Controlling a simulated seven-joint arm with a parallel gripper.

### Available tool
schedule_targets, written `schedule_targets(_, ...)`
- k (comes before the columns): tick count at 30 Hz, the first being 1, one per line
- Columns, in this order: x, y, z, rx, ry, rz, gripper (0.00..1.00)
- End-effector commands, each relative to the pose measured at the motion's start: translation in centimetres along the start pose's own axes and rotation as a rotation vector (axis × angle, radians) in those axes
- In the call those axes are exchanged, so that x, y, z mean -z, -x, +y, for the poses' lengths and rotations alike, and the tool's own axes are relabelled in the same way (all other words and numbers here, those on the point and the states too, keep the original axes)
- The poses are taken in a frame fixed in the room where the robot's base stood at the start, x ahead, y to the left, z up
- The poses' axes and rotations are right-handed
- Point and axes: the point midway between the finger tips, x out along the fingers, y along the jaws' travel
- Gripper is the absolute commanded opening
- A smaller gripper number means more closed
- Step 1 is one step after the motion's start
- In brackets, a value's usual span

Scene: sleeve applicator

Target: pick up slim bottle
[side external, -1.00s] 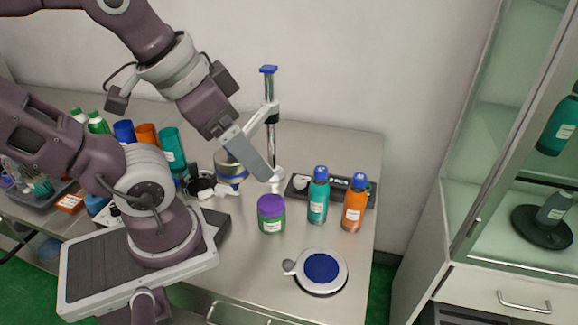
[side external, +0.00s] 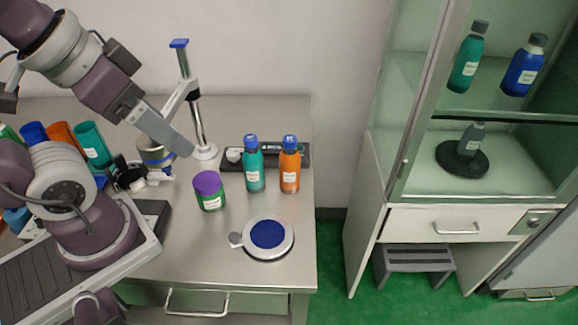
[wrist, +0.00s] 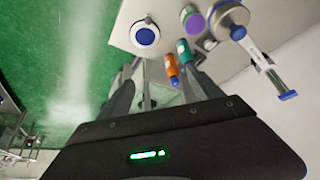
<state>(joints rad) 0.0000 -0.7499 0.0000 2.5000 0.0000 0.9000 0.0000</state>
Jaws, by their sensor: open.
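A slim teal bottle (side external: 254,165) with a blue cap and a slim orange bottle (side external: 290,166) with a blue cap stand upright side by side on the steel table (side external: 215,235). I cannot tell which one the task means. In the wrist view the orange bottle (wrist: 171,67) is nearest the open fingers, with the teal bottle (wrist: 184,52) just beyond. My gripper (wrist: 162,75) is open, with nothing visible between its fingers. In the side view my gripper (side external: 180,147) is up and left of both bottles, apart from them.
A purple-lidded green jar (side external: 209,192) stands left of the bottles. A round blue-topped device (side external: 268,236) lies in front. A post stand (side external: 196,110) rises behind the jar. The glass cabinet (side external: 400,150) at right holds more bottles, including a teal one (side external: 468,62) and a blue one (side external: 524,68).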

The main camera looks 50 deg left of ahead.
Motion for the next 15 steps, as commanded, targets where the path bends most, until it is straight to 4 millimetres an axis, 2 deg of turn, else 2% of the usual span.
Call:
schedule_targets(8,0.0,0.0,0.0,0.0,-0.002,-0.001,0.72)
schedule_targets(10,0.8,-0.1,-0.1,0.002,-0.043,-0.015,0.72)
schedule_targets(11,1.5,-0.3,-0.1,0.002,-0.084,-0.03,0.72)
schedule_targets(13,4.2,-1.3,-0.3,-0.002,-0.24,-0.083,0.72)
schedule_targets(15,7.8,-3.4,-0.6,-0.023,-0.46,-0.15,0.72)
